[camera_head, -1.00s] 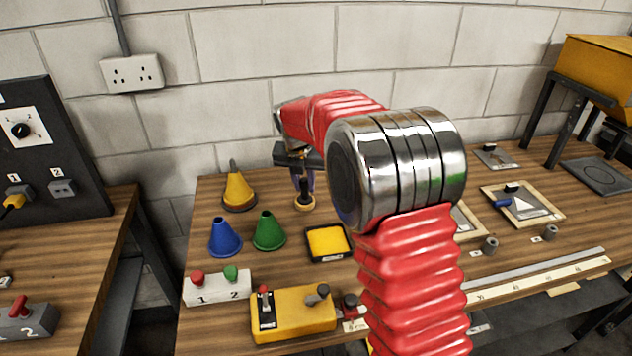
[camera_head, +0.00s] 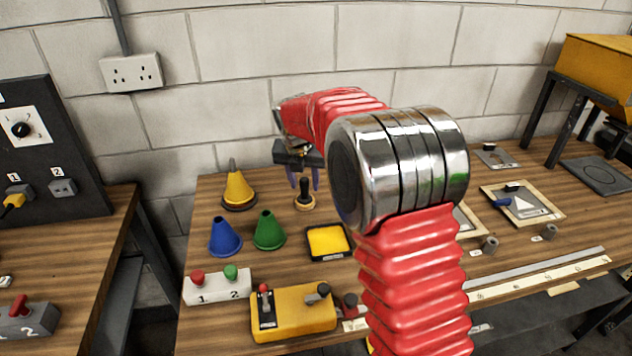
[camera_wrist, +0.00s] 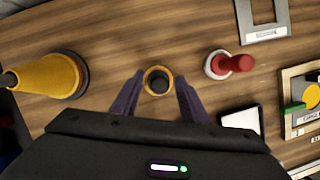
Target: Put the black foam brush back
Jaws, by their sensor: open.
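The black foam brush (camera_head: 305,188) stands upright in a round tan ring holder (camera_head: 304,204) towards the back of the bench, left of my arm. My gripper (camera_head: 303,181) is open just above and around it. In the wrist view the brush's dark top (camera_wrist: 158,83) shows inside the tan ring, between the spread purple fingers (camera_wrist: 155,96). The fingers look apart from it on both sides. The brush's lower end is hidden in the ring.
A yellow cone (camera_head: 238,188) stands left; blue (camera_head: 225,237) and green (camera_head: 268,231) cones stand in front. A yellow pad tray (camera_head: 327,241) lies front right. A red-handled brush (camera_wrist: 235,64) stands in a white ring right in the wrist view. Bare wood lies around the holder.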

